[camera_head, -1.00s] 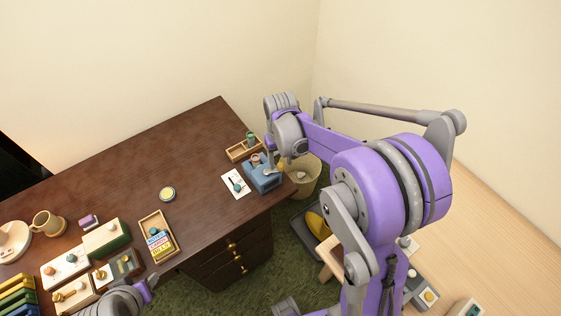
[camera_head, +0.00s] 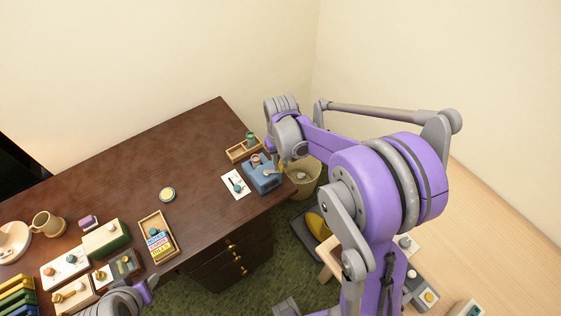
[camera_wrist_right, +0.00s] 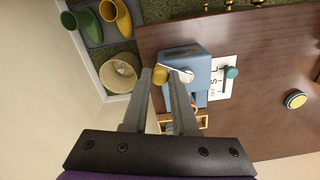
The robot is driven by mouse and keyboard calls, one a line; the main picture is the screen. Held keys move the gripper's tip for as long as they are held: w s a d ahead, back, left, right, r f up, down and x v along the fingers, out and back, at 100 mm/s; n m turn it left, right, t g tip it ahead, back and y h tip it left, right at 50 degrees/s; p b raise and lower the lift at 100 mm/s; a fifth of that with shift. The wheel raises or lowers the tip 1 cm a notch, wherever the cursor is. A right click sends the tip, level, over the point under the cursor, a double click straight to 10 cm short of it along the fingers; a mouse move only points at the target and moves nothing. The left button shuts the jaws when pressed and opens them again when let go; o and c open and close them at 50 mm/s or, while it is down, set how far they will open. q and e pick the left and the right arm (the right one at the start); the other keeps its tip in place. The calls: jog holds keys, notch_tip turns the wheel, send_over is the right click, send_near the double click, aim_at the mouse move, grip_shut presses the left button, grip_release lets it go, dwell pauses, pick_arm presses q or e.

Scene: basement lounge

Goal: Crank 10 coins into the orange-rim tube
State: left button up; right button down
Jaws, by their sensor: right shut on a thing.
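A blue box (camera_head: 262,177) with a side crank stands at the desk's right end; it also shows in the right wrist view (camera_wrist_right: 199,66). My right gripper (camera_wrist_right: 160,80) is shut on the crank's yellow knob (camera_wrist_right: 160,74), beside the box. In the head view that gripper (camera_head: 281,168) is small and partly hidden by its own arm. A small tube with an orange-red rim (camera_head: 255,159) is at the back of the box; its lower part is hidden. My left gripper (camera_head: 150,284) is at the bottom edge, away from the box; its jaws are unclear.
A wooden tray (camera_head: 234,155) with a green-topped tube (camera_head: 251,138) lies behind the box. A white card (camera_head: 235,187) with a teal-knobbed piece lies left of it. A waste basket (camera_head: 304,190) stands on the floor at right.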

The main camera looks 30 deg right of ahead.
jog(key=shift+w+n, duration=0.1)
jog(key=shift+n, duration=0.2)
jog(key=shift+w+d+n+b, duration=0.1)
jog(key=shift+w+n+b, duration=0.15)
jog(key=shift+n, duration=0.35)
jog(key=shift+w+d+n+b, duration=0.15)
jog(key=shift+n+b, duration=0.15)
jog(key=shift+n, duration=0.3)
jog(key=shift+w+n+b, duration=0.2)
jog(key=shift+w+n, duration=0.1)
jog(key=shift+n, duration=0.5)
jog(key=shift+w+n+b, duration=0.15)
jog(key=shift+w+n, duration=0.15)
jog(key=shift+n, duration=0.5)
jog(key=c, duration=0.7)
grip_release()
